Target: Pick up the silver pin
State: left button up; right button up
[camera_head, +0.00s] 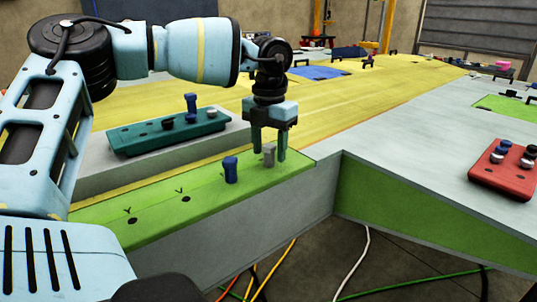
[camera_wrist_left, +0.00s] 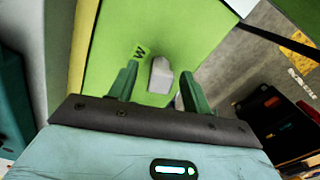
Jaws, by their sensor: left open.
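The silver pin (camera_head: 269,155) stands upright on the green strip (camera_head: 160,209) at the jig's edge. My left gripper (camera_head: 269,152) points down over it, with its green fingers apart and the pin between them in the head view. In the left wrist view the pin (camera_wrist_left: 161,75) shows between the two open fingertips (camera_wrist_left: 158,80), with a gap visible on each side. A letter mark is on the green surface beside it. My right gripper is in neither view.
A blue pin (camera_head: 231,170) stands just left of the silver pin, close to the gripper. A teal tray (camera_head: 140,140) with pins lies behind to the left. A red tray (camera_head: 505,178) with pins lies at the right. The jig's front edge drops to the floor.

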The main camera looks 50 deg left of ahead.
aim_at(272, 145)
pick_arm(q)
grip_shut()
dwell(0.3)
jog(key=shift+r, duration=0.15)
jog(key=shift+r, duration=0.65)
jog(key=shift+w+d+r+b, duration=0.15)
jog(key=shift+r+b, duration=0.1)
jog(key=shift+r, duration=0.25)
jog(key=shift+d+r+b, duration=0.15)
jog(key=shift+r+b, duration=0.05)
jog(key=shift+r, duration=0.25)
jog(key=w+d+b, duration=0.1)
jog(key=w+d, duration=0.2)
jog(key=d, duration=0.4)
jog(key=w+d+r, duration=0.1)
jog(key=w+d, duration=0.2)
jog(key=d, duration=0.3)
jog(key=shift+w+d+r+b, duration=0.2)
jog(key=shift+d+r+b, duration=0.05)
jog(key=shift+d+b, duration=0.15)
